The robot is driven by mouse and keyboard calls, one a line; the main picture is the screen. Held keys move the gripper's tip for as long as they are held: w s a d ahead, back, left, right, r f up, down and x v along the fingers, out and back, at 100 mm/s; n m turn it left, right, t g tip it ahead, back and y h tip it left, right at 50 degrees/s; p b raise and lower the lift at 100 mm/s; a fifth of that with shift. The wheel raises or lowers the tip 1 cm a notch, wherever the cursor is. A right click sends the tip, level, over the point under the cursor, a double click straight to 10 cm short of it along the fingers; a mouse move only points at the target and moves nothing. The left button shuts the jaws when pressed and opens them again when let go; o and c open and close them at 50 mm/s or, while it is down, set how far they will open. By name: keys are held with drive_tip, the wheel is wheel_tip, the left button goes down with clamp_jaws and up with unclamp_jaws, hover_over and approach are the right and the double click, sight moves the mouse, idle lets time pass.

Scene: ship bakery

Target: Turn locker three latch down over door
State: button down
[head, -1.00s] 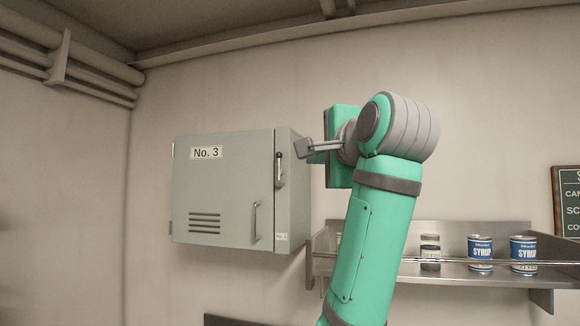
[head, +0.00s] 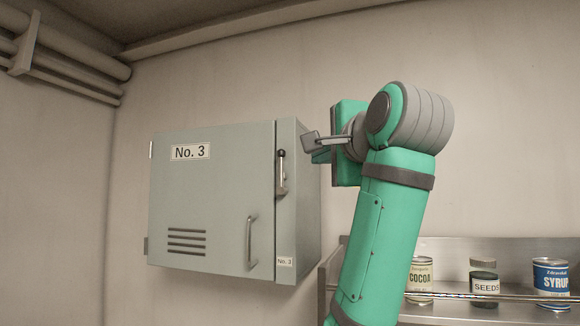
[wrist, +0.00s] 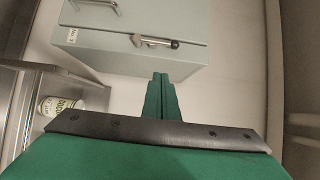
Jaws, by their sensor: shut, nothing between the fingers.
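The No. 3 locker (head: 225,225) is a grey-green wall cabinet with its door closed. Its latch (head: 281,178) is a small metal lever with a dark knob, upright at the door's right edge with the knob at the top. The latch also shows in the wrist view (wrist: 150,41), beyond my fingertips. My gripper (head: 309,141) is shut and empty, right of the latch at about the knob's height, with a gap between them. In the wrist view its green fingers (wrist: 160,82) lie together, pointing toward the locker's side, apart from the latch.
A bar handle (head: 252,242) is low on the door, left of the latch. A metal shelf (head: 455,250) at the lower right holds a cocoa tin (head: 420,280), a seeds jar (head: 484,284) and a syrup can (head: 551,277). The wall above the shelf is bare.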

drive_tip(key=shift+w, duration=0.1)
approach(282, 172)
drive_tip(key=w+r, duration=0.2)
drive_tip(key=w, duration=0.4)
drive_tip(key=shift+w+a+f, duration=0.15)
drive_tip(key=shift+w+a, duration=0.1)
idle(0.4)
